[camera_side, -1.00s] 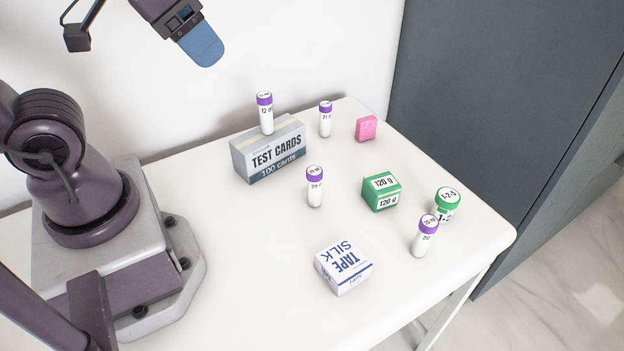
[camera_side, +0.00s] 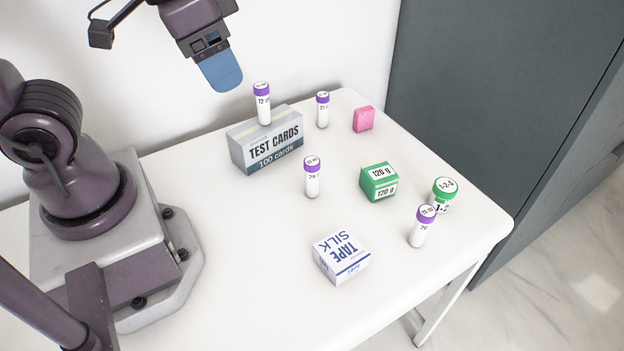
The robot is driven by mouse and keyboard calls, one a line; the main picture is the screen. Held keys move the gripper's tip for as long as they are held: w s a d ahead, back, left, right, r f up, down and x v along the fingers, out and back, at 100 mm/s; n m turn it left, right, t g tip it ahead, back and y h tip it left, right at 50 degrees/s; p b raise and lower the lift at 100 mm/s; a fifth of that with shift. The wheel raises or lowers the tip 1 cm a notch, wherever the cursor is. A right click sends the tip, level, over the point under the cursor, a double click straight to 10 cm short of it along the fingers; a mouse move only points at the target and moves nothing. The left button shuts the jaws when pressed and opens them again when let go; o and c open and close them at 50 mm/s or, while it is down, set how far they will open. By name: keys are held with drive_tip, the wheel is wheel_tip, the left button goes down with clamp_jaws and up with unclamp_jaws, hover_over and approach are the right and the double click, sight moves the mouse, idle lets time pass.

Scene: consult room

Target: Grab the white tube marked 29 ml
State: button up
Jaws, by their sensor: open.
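Several white tubes with purple caps stand upright, and their print is small. The one in the middle of the table (camera_side: 312,180) seems to read 29. The tube at the right (camera_side: 419,233) seems to read 20 or 29; I cannot tell surely. The tube on the test cards box (camera_side: 263,108) seems to read 12, and the one at the back (camera_side: 322,112) seems to read 21. My gripper (camera_side: 222,78) is open and empty, high at the top left, above and behind the test cards box. Only one blue finger shows clearly.
The grey test cards box (camera_side: 268,150) carries a tube. A pink box (camera_side: 363,119), a green 120 g box (camera_side: 380,183), a green-capped jar (camera_side: 444,193) close behind the right tube, and a silk tape box (camera_side: 341,259) stand on the white table (camera_side: 240,240). The table's left middle is clear.

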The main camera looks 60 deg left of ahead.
drive_tip(key=w+d+f+m+g+y, duration=0.4)
drive_tip(key=w+d+f+m+g, duration=0.15)
drive_tip(key=f, duration=0.45)
drive_tip(key=m+t+y, duration=0.3)
drive_tip(key=m+y, duration=0.6)
drive_tip(key=m, duration=0.3)
approach(315, 175)
drive_tip(key=shift+s+d+f+n, duration=0.15)
drive_tip(key=shift+s+d+f, duration=0.25)
drive_tip(key=shift+s+f, duration=0.15)
drive_tip(key=shift+s+d+f+n, duration=0.1)
drive_tip(key=shift+s+d+f, duration=0.3)
drive_tip(key=shift+s, duration=0.2)
drive_tip(key=shift+m+t+y, duration=0.4)
drive_tip(key=shift+m+t, duration=0.05)
drive_tip(key=shift+m, duration=0.05)
drive_tip(key=a, duration=0.2)
drive_tip(key=w+a, duration=0.1)
drive_tip(key=a, duration=0.1)
drive_tip(key=w+a+f, duration=0.1)
drive_tip(key=a, duration=0.1)
drive_tip(key=shift+w+a, duration=0.1)
drive_tip(key=shift+a, duration=0.2)
drive_tip(key=shift+x, duration=2.85)
drive_tip(key=c, duration=1)
